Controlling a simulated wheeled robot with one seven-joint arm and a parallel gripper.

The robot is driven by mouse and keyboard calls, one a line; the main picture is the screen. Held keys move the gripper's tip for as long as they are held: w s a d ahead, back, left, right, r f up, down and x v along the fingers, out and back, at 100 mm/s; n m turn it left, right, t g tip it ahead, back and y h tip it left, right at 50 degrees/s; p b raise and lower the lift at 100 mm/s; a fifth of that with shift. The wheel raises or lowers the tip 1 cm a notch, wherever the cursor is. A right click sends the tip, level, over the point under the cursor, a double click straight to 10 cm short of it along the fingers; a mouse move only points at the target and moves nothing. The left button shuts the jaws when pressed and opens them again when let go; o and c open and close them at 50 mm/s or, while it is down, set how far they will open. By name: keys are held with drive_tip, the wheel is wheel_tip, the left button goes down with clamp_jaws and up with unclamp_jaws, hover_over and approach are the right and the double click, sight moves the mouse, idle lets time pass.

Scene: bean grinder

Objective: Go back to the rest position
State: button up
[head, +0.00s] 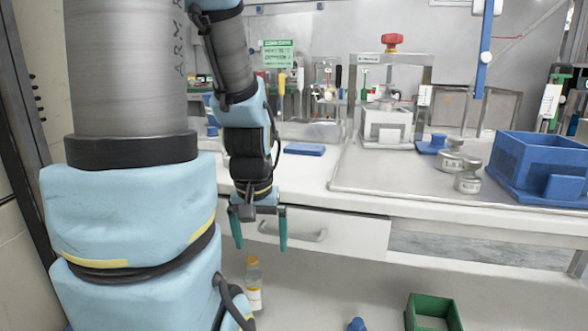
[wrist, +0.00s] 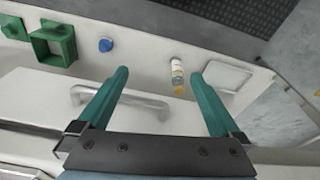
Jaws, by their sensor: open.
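My gripper (head: 260,232) hangs pointing down in front of the workbench, beside the white drawer front (head: 350,233). Its two teal fingers are apart, with nothing between them. In the wrist view, my gripper (wrist: 162,95) is also open and empty, and the drawer handle (wrist: 120,100) shows behind the fingers. The bean grinder seems to be the white machine with a red knob (head: 386,118) on the bench at the back, but I cannot tell for sure.
A blue bin (head: 535,160) and metal weights (head: 467,180) stand on the bench at right. Below the bench are a yellow-capped bottle (head: 253,285), a green box (head: 433,312) and a blue object (head: 356,324). A flat blue item (head: 304,149) lies near the bench's left part.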

wheel_tip(320, 180, down, 9)
drive_tip(key=b, duration=0.7)
wheel_tip(320, 180, up, 30)
drive_tip(key=p, duration=3)
drive_tip(key=shift+s, duration=0.3)
